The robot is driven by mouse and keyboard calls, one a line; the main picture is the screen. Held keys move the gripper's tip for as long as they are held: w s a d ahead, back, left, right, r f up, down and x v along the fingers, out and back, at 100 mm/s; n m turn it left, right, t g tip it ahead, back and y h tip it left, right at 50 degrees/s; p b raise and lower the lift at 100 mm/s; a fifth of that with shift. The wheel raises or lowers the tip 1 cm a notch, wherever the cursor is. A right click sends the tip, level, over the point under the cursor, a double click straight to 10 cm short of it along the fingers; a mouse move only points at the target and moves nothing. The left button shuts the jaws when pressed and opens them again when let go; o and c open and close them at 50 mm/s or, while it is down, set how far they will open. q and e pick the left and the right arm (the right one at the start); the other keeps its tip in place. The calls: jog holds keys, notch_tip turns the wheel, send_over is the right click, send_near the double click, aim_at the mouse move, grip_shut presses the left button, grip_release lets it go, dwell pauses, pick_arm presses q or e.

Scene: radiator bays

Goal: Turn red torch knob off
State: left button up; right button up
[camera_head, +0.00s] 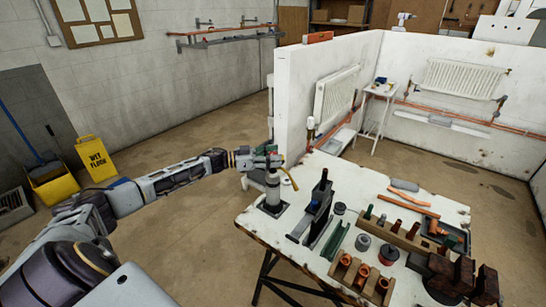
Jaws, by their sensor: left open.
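The torch (272,188) stands upright on a dark square base at the left corner of the white worktable. It has a grey cylinder, and a yellowish curved nozzle (291,179) points right from its top. My left gripper (268,161) is at the torch's top, coming in from the left. It is open, with its fingers around or just over the torch head; I cannot tell whether they touch it. The red knob cannot be made out and appears hidden by the gripper. My right gripper is not in view.
The worktable (262,237) holds a black upright tool (318,205), wooden racks of copper fittings (362,275), tins and dark brick-like blocks (462,272) right of the torch. White partition walls with radiators (338,97) stand behind. A yellow wet-floor sign (93,158) stands left. Floor left of the table is clear.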

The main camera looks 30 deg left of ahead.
pick_arm(q)
jog(key=shift+s+a, duration=0.1)
jog(key=v, duration=1.1)
jog(key=shift+s+a, duration=0.25)
jog(key=shift+a, duration=0.05)
dwell(0.7)
dwell(0.5)
jog(key=shift+m, duration=0.3)
